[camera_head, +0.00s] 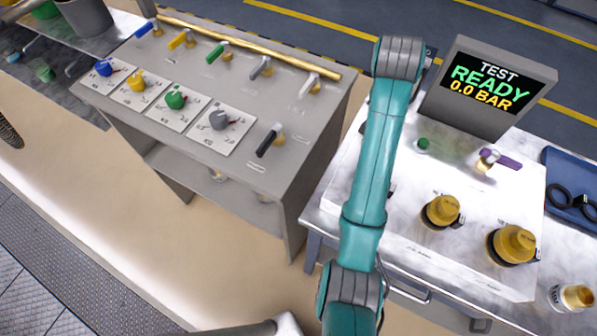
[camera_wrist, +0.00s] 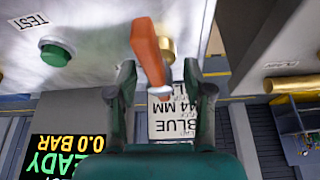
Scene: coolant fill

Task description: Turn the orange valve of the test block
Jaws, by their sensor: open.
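The orange valve handle (camera_wrist: 148,55) shows in the wrist view, tilted slightly, with a pale collar at its lower end. My gripper (camera_wrist: 164,85) is open. In the head view my arm hides the orange handle, and my gripper does not show. The test block's white top (camera_head: 500,270) is at the right there.
The test display (camera_head: 488,88) reads READY, 0.0 BAR. Beside it are a green button (camera_head: 423,144) and a purple lever (camera_head: 500,160). Two brass fittings (camera_head: 441,211) (camera_head: 512,245) stand nearer. A grey valve panel (camera_head: 235,110) with coloured levers stands left; a blue tray (camera_head: 572,190) lies right.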

